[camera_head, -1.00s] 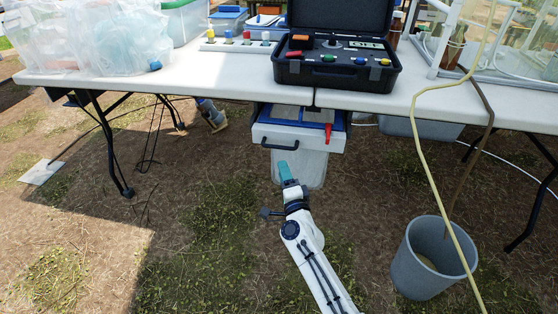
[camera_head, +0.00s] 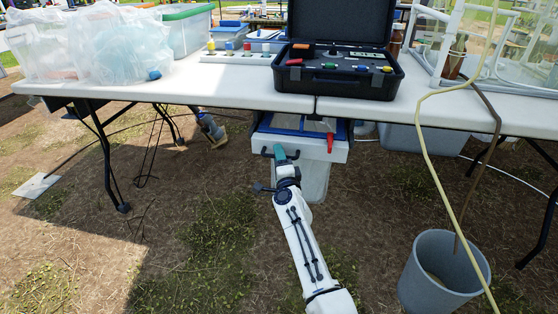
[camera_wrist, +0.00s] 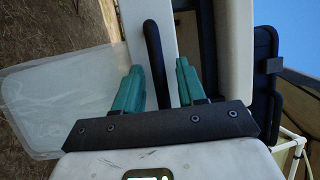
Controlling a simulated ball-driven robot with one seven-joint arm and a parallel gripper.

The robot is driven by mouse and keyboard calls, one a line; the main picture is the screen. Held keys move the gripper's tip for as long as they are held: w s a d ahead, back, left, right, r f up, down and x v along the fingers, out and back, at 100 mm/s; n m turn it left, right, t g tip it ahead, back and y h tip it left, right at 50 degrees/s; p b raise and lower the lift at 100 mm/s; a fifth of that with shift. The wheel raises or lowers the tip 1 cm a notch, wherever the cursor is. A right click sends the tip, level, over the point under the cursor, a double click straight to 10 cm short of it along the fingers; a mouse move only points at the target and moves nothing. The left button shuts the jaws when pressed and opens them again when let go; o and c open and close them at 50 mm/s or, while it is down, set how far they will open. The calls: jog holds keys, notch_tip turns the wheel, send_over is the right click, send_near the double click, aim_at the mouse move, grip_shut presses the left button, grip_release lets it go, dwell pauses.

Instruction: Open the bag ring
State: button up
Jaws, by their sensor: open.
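I cannot pick out a bag ring by that name for certain. A white-fronted drawer (camera_head: 337,150) is under the table's front edge, with a translucent bin or bag (camera_head: 318,180) below it. Its dark bar handle (camera_head: 267,152) is on the left of its front. My gripper (camera_head: 280,152) is at this handle, its teal fingers pointing at the drawer front. In the wrist view my gripper (camera_wrist: 160,68) is open, and the handle (camera_wrist: 153,52) rises between its two fingertips. I cannot tell whether they touch it. The translucent piece (camera_wrist: 60,100) shows at left there.
The white table (camera_head: 190,92) overhangs the drawer. A black open case (camera_head: 340,80) stands on it above. Clear bags (camera_head: 125,45) are at the left. A grey bucket (camera_head: 440,270) with a hose stands at right. The ground at front left is free.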

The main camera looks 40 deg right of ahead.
grip_shut()
dwell(0.4)
